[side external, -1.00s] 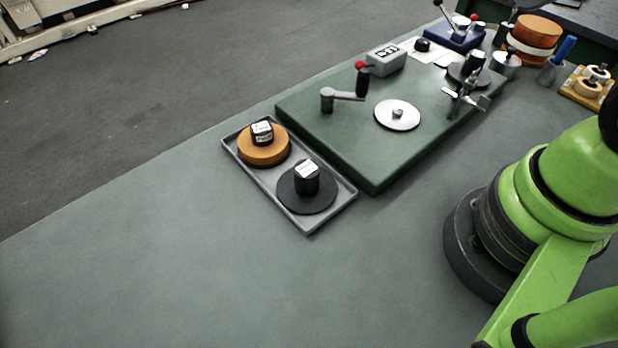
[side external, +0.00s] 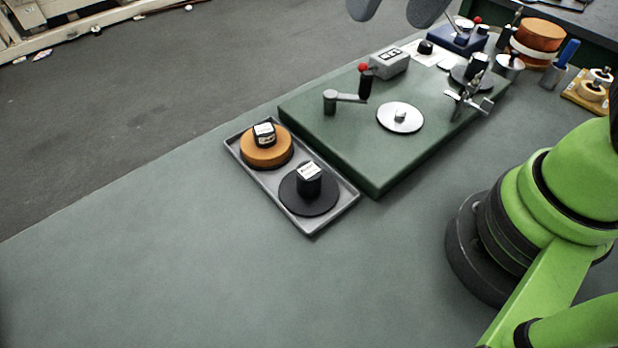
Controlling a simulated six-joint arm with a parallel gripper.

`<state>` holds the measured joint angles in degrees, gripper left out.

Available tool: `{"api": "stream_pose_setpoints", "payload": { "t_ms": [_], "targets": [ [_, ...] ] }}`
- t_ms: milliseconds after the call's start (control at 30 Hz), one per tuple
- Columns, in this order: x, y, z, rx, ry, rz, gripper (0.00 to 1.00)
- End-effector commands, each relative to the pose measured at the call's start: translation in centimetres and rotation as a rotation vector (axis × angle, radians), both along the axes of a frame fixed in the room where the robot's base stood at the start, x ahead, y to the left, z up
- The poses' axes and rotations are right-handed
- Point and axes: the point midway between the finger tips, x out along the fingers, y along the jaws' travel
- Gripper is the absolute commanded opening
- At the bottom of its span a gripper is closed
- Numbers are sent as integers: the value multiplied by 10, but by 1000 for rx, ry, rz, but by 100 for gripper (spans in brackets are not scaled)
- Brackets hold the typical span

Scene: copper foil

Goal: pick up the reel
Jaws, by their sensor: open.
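A grey tray (side external: 333,222) on the bench holds two round pieces side by side. At its far left end lies a copper-orange reel (side external: 266,154) with a black, white-labelled block on its middle. At its near right end lies a black disc (side external: 309,204) with a black, white-topped post standing on it. I cannot tell for certain which one the task calls the reel. My gripper (side external: 395,12) shows only as two rounded grey fingertips at the top edge, spread apart and empty. They are well away from the tray; the rest of the gripper is out of frame.
A green base plate (side external: 350,150) beside the tray carries a red-knobbed crank (side external: 345,98), a silver disc (side external: 400,118), a grey box (side external: 389,63) and a clamp-like fitting (side external: 469,98). Tools and orange rolls crowd the back right. The bench front left is clear.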

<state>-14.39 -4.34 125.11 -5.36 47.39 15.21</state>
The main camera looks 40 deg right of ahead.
Motion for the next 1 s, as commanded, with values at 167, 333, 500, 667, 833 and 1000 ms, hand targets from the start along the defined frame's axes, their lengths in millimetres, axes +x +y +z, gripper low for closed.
{"api": "stream_pose_setpoints", "payload": {
  "t_ms": [167, 333, 500, 667, 833, 1000],
  "targets": [
    [30, 38, -55, -65, 145, 43, 71],
    [41, 67, -107, -128, 238, 70, 71],
    [42, 82, -137, -165, 280, 84, 71],
    [41, 84, -156, -175, 292, 86, 71],
    [41, 83, -181, -175, 292, 86, 71],
    [41, 82, -194, -173, 291, 83, 71]
  ]
}}
